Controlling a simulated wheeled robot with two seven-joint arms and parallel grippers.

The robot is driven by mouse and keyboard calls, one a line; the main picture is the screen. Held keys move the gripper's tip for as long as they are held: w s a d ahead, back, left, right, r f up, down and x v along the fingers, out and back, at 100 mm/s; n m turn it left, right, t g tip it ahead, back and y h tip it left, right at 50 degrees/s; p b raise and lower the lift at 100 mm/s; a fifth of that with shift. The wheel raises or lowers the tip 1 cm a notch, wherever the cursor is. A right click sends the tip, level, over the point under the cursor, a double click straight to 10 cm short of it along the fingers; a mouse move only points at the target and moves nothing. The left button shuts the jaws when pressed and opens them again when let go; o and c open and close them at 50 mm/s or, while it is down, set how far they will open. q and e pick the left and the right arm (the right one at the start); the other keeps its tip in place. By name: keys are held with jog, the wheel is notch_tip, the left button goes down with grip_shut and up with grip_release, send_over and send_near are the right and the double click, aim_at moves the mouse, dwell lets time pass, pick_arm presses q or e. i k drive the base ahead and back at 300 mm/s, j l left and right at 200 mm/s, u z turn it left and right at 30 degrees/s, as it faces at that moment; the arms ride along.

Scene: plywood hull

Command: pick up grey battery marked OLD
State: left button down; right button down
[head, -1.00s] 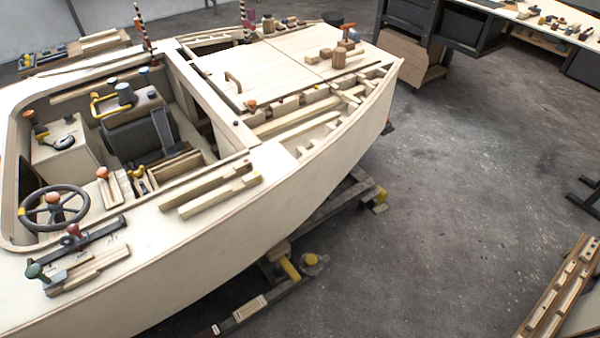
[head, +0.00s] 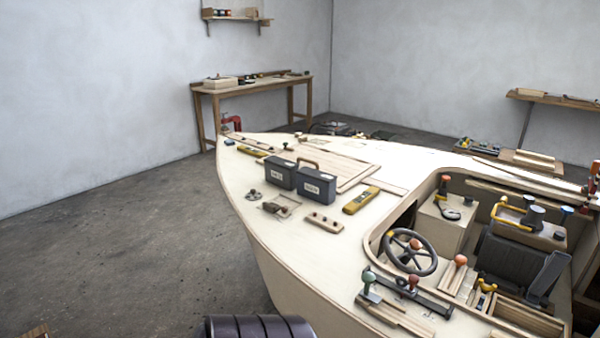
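Two dark grey box-shaped batteries stand side by side on the pale plywood foredeck in the head view. The left battery (head: 281,171) is slightly farther back, and the right battery (head: 316,185) is nearer. Each has a small white label on its front face, too small for me to read with certainty, so I cannot tell which is marked OLD. A brown handle shows behind and above them. Neither of my grippers is in view.
A yellow handheld tool (head: 361,200) and a wooden block with pegs (head: 324,223) lie close to the batteries. A steering wheel (head: 410,252) and levers stand in the cockpit at right. A workbench (head: 253,88) stands at the back wall. The floor left of the hull is clear.

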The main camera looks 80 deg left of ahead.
aim_at(279, 171)
jog(key=u, duration=2.55)
jog(key=i+j, duration=0.7)
jog(key=j, duration=0.15)
